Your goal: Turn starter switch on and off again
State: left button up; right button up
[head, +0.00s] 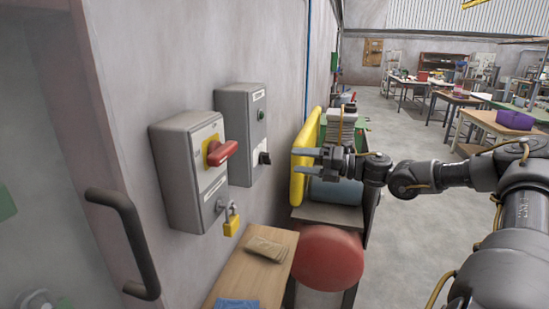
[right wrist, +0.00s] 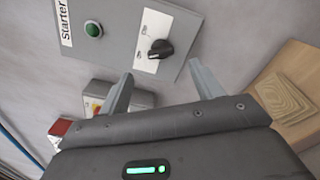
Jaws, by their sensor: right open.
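The starter box (head: 236,127) is a grey box on the wall with a green round button or lamp (head: 261,114) and a black rotary switch knob (head: 264,158). In the right wrist view the "Starter" label, the green piece (right wrist: 93,29) and the black knob (right wrist: 160,48) on its white plate show clearly. My right gripper (head: 299,162) is open and empty, to the right of the box in the head view. In the right wrist view its fingers (right wrist: 160,73) point towards the knob, one to each side, apart from it. My left gripper is out of view.
Left of the starter box hangs another grey box (head: 183,178) with a red handle (head: 222,152) and a yellow padlock (head: 231,222). A wooden bench (head: 240,277) and red stool (head: 328,258) stand below. A yellow panel (head: 302,180) is close behind my right gripper.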

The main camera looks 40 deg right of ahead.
aim_at(266, 159)
jog(key=p+x, duration=0.4)
jog(key=x, duration=0.4)
jog(key=shift+w+p, duration=0.2)
jog(key=shift+p, duration=0.1)
jog(key=shift+f, duration=0.1)
jog(key=c, duration=1)
